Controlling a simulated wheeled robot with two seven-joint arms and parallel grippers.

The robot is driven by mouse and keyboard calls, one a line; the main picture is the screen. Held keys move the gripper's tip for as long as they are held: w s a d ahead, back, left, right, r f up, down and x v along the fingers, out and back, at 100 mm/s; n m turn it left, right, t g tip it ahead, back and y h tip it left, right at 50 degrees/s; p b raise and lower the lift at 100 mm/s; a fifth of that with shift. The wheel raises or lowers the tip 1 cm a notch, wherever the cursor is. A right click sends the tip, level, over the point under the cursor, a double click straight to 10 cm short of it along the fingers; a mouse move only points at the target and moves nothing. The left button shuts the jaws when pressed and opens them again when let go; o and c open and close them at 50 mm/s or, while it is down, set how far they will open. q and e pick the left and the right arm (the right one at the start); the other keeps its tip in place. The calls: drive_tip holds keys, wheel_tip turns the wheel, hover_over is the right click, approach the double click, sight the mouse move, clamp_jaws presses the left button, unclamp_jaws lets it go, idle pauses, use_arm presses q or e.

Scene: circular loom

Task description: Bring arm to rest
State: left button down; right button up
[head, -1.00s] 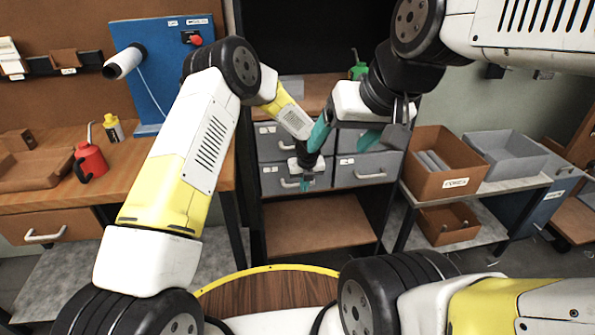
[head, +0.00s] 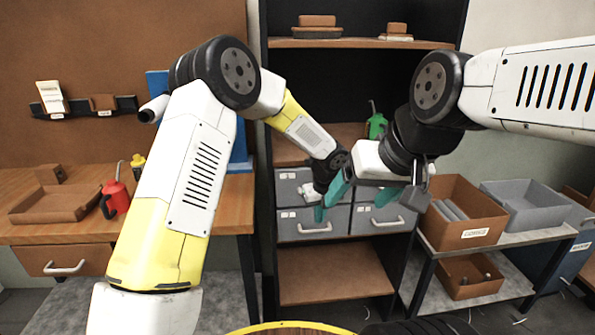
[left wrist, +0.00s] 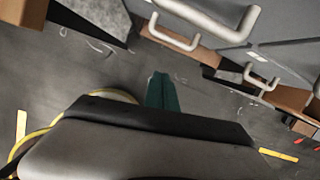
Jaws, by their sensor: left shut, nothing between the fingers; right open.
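My left gripper (head: 319,213) hangs in front of the grey drawers, pointing down in the head view. Its teal fingers are shut with nothing between them. They also show pressed together in the left wrist view (left wrist: 162,92), above the grey floor. My right gripper (head: 362,196) is just right of it in the head view, with its teal fingers spread apart and empty. The two grippers look close together or overlapping; I cannot tell the gap in depth. Both forearms reach forward, the left bent at a high elbow.
Grey drawers (head: 372,222) sit in a dark shelf unit behind the grippers. A wooden bench (head: 222,205) with a red can (head: 116,199) and brown tray (head: 58,205) stands at left. A brown bin (head: 462,222) and grey bin (head: 528,207) stand at right.

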use_arm(q)
drive_tip(key=s+a+r+n+t, duration=0.1)
drive_tip(key=s+a+r+n, duration=0.4)
drive_tip(key=a+r+n, duration=0.4)
drive_tip(key=s+a+r+n, duration=0.4)
drive_tip(key=a+r+n, duration=0.3)
drive_tip(key=a+r, duration=0.3)
drive_tip(key=s+a+r+n+t+h, duration=0.1)
drive_tip(key=s+a+r+n, duration=0.2)
drive_tip(key=s+n, duration=0.5)
drive_tip(key=s+a+r+n+t+h, duration=0.1)
drive_tip(key=s+a+r+n, duration=0.2)
drive_tip(key=s+n, duration=0.6)
drive_tip(key=shift+s+a+r, duration=0.2)
drive_tip(key=shift+s+a, duration=0.65)
drive_tip(key=shift+s, duration=0.2)
